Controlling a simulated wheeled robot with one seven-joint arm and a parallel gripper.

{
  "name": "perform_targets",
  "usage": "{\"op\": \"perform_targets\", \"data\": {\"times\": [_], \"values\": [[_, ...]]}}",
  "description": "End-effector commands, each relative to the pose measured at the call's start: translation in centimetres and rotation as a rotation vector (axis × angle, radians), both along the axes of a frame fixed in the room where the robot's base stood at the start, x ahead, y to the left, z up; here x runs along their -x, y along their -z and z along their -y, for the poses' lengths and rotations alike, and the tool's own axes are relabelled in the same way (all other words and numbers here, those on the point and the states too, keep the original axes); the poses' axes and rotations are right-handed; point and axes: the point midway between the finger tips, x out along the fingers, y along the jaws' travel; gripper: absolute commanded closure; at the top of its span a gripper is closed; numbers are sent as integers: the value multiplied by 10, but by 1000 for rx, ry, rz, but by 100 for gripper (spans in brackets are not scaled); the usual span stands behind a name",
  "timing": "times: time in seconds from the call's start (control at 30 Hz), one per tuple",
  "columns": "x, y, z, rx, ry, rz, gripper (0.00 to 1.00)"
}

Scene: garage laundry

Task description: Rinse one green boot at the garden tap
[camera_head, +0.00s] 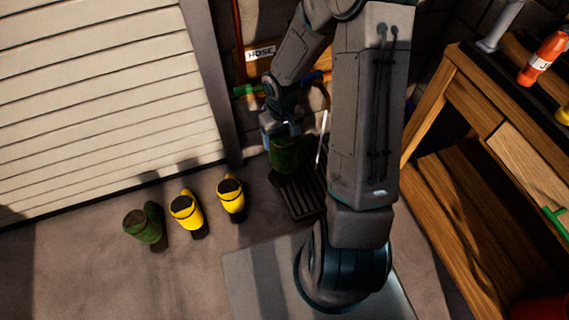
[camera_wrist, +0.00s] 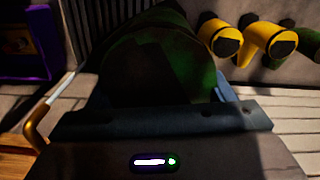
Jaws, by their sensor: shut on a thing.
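My gripper (camera_head: 283,128) is shut on a green boot (camera_head: 286,157), which it holds over a dark slatted grate in front of the wall. The held boot (camera_wrist: 160,65) fills the middle of the wrist view, its lower part in shadow. A thin pale streak (camera_head: 322,138) runs down just right of the boot; I cannot tell if it is water. A brass curved piece (camera_wrist: 40,118) shows at the left of the wrist view. Green (camera_head: 247,90) and blue (camera_head: 312,77) handles sit on the wall by the HOSE sign (camera_head: 261,53). Another green boot (camera_head: 147,224) stands at the left.
Two yellow boots (camera_head: 186,212) (camera_head: 231,198) stand between the other green boot and the grate (camera_head: 305,197). A wooden bench (camera_head: 455,85) with an orange bottle (camera_head: 543,58) is at the right. A pale slatted door (camera_head: 95,90) is at the left. The front left floor is clear.

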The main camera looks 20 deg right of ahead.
Motion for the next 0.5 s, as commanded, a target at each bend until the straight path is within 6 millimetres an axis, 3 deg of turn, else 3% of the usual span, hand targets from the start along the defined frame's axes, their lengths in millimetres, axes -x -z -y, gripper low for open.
{"op": "perform_targets", "data": {"times": [0.03,0.2,0.5], "values": [[13,13,-2,-1,-31,-6,88],[41,39,-7,0,-103,-3,88],[63,54,-11,2,-145,2,88]]}}
